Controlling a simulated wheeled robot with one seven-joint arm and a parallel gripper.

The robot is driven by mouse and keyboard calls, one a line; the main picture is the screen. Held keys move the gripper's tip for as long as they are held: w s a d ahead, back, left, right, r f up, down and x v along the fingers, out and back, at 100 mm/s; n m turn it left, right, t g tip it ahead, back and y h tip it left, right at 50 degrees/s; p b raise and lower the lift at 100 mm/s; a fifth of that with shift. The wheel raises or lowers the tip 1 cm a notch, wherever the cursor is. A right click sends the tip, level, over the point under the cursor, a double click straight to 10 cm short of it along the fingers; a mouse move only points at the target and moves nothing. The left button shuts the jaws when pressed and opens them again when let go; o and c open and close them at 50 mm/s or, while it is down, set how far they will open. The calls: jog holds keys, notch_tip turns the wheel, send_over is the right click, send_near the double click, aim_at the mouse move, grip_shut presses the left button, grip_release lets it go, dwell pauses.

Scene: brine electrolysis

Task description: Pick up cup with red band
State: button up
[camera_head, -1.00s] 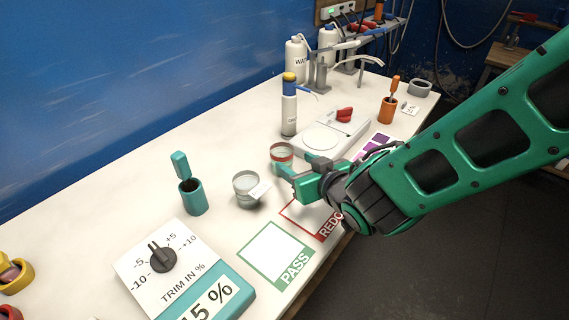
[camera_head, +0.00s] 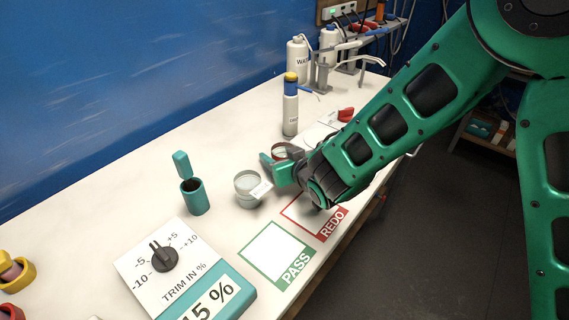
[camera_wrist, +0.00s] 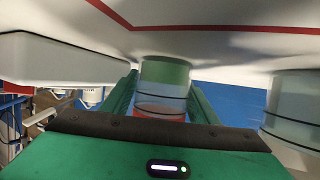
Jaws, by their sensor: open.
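The cup with the red band (camera_head: 279,153) stands on the table behind my gripper (camera_head: 273,169) in the head view, and the gripper partly hides it. In the wrist view, which looks upside down, the cup (camera_wrist: 164,84) sits between the two green fingers of my gripper (camera_wrist: 162,102). The fingers are open, one on each side of the cup. Whether they touch it cannot be told. A second, grey clear cup (camera_head: 246,190) with a white tag stands to the left in the head view. It also shows at the right edge of the wrist view (camera_wrist: 294,108).
PASS (camera_head: 276,254) and REDO (camera_head: 317,215) mats lie in front. A teal holder (camera_head: 194,197) and a trim dial box (camera_head: 185,265) are at the left. A yellow-capped bottle (camera_head: 290,110) stands behind the cup. A white device (camera_head: 322,130) lies beyond my arm.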

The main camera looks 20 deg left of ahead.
jog(key=shift+w+a+f, duration=0.15)
jog(key=shift+w+a, duration=0.05)
jog(key=shift+c, duration=0.6)
jog(key=c, duration=0.8)
